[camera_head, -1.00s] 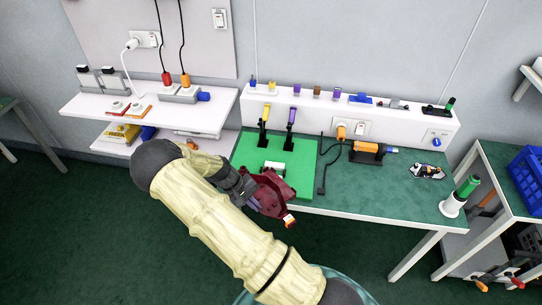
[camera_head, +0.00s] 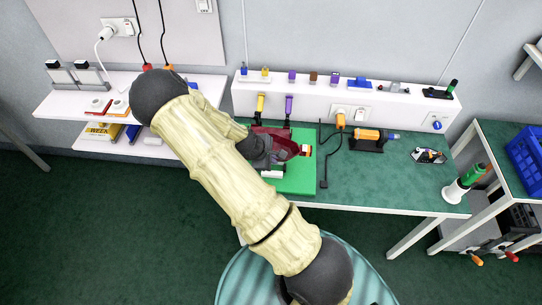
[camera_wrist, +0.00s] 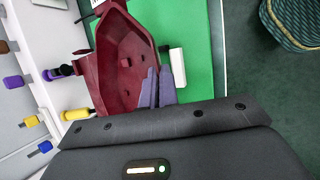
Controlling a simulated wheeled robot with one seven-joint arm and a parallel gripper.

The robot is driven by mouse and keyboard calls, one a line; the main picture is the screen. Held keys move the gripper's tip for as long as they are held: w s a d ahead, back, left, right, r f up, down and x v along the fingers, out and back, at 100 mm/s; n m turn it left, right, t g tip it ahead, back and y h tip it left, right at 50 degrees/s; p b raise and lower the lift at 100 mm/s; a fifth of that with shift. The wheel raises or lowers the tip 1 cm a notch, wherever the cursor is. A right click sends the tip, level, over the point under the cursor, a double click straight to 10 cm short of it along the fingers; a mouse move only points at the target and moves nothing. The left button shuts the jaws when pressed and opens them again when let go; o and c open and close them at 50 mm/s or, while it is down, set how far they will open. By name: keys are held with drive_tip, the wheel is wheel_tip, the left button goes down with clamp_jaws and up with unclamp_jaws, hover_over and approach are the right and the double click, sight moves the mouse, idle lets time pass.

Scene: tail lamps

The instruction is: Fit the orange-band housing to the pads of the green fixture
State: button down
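The dark red, hollow housing (camera_head: 284,145) is in my gripper above the green fixture (camera_head: 297,183), with its orange-and-white end (camera_head: 305,151) to the right. In the wrist view, the housing (camera_wrist: 122,62) shows its open inner side, and the grey-purple fingers of my gripper (camera_wrist: 152,88) are closed on its near wall. The green plate (camera_wrist: 192,28) lies behind it. A white block (camera_head: 272,174) on the fixture shows beside the housing. Yellow-handled (camera_head: 260,103) and purple-handled (camera_head: 288,106) clamps stand at the fixture's back. The housing hides the pads; I cannot tell whether it touches the fixture.
A black cable (camera_head: 323,160) runs just right of the fixture. An orange tool (camera_head: 370,136) lies on a black stand farther right. A white ledge (camera_head: 330,103) with small coloured parts backs the green bench. The bench's right half has free room.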

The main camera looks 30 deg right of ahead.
drive_tip(key=shift+f+b, duration=1.65)
drive_tip(key=shift+f, duration=1.15)
drive_tip(key=shift+f+b, duration=0.5)
drive_tip(key=shift+f, duration=0.65)
drive_tip(key=shift+f, duration=0.35)
drive_tip(key=c, duration=1.6)
unclamp_jaws()
drive_tip(key=shift+r, duration=0.1)
